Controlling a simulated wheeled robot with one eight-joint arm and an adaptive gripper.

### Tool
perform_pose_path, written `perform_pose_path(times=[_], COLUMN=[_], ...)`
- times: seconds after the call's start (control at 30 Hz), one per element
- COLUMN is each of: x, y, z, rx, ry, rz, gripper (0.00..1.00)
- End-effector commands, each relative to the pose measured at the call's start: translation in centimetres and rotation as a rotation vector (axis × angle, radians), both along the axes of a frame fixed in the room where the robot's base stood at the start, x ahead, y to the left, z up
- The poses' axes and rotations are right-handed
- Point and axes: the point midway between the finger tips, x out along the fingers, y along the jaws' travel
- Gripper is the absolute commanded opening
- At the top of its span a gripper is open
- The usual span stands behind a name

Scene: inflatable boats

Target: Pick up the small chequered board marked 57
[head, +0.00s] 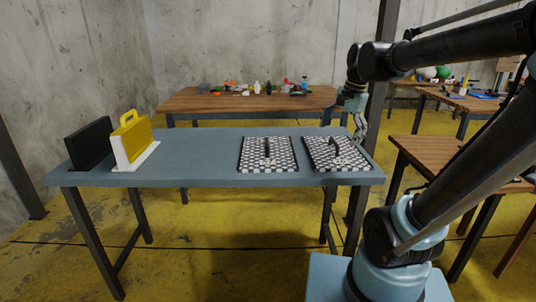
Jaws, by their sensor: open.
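Two small chequered boards lie flat on the blue-grey table. The left board (285,160) is near the table's front edge, with a dark upright piece at its middle. The right board (322,161) lies beside it near the right end, with a dark curved piece on top. Any numbers on them are too small to read, so I cannot tell which is marked 57. My gripper (359,133) is open and appears empty, above the table's right end, up and to the right of the right board.
A yellow case (131,143) on a white base and a black case (90,145) stand at the left of the blue-grey table (200,165). A wooden table (190,103) behind holds several small items. Another wooden table (428,153) stands at right. The blue-grey table's middle is clear.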

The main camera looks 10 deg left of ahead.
Motion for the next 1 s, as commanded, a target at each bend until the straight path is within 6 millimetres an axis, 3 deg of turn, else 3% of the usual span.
perform_pose_path(times=[0.1,0.3,0.5,0.6,0.77,1.0], x=[2.7,6.3,8.5,9.1,9.4,9.3], y=[4.1,11.2,17.6,19.8,21.5,22.5], z=[2.1,4.8,6.2,6.5,6.6,3.6], rx=[0.034,0.077,0.095,0.098,0.099,0.099], ry=[0.051,0.146,0.234,0.263,0.285,0.289], rz=[-0.115,-0.321,-0.494,-0.552,-0.599,-0.604], gripper=[1.00,1.00,1.00,1.00,1.00,1.00])
